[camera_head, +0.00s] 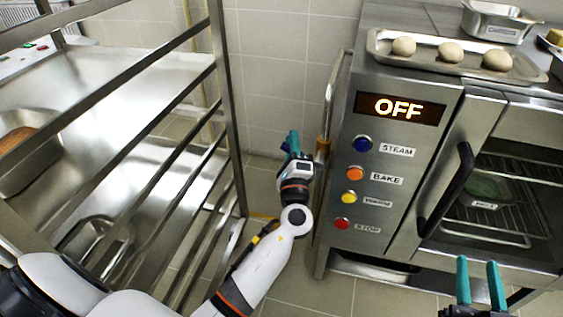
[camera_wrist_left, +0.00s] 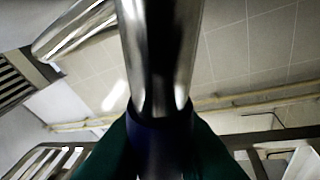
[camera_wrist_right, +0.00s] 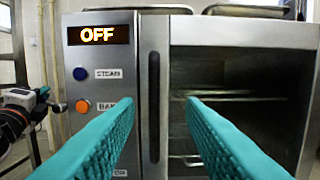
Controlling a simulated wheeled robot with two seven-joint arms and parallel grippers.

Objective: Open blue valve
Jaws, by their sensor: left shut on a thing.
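My left gripper (camera_head: 292,143) is beside the left side of the oven, between it and the rack. In the left wrist view its dark green fingers are shut on a dark blue part (camera_wrist_left: 160,122), which looks like the blue valve. A shiny metal pipe (camera_wrist_left: 158,50) runs up from this part. In the head view the valve is hidden by the gripper and wrist, and I cannot tell how far it is turned. My right gripper (camera_head: 477,264) is open and empty in front of the oven door; its teal fingers also show apart in the right wrist view (camera_wrist_right: 160,103).
The oven panel shows an OFF display (camera_head: 399,108) and a blue STEAM button (camera_head: 362,144) above orange, yellow and red buttons. A dough tray (camera_head: 425,60) sits on top. The black door handle (camera_head: 446,190) sticks out. A metal rack (camera_head: 226,100) stands at the left.

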